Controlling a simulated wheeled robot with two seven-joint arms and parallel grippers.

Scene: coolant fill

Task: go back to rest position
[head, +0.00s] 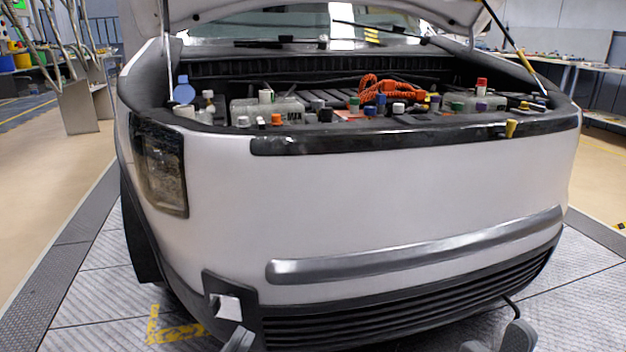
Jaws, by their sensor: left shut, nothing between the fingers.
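My left gripper (238,341) shows only as a small dark grey piece at the bottom edge, in front of the car's lower bumper. It is shut and holds nothing. Most of it and its arm are cut off by the frame. My right gripper is not in view; grey rounded parts at the bottom right look like links of my own arm. The silver car (380,190) stands ahead with its hood raised and its engine bay open.
An orange cable bundle (390,89) and several coloured caps fill the bay. A metal stand (78,108) is at the left and a workbench (590,66) at the right. Floor at the left is clear.

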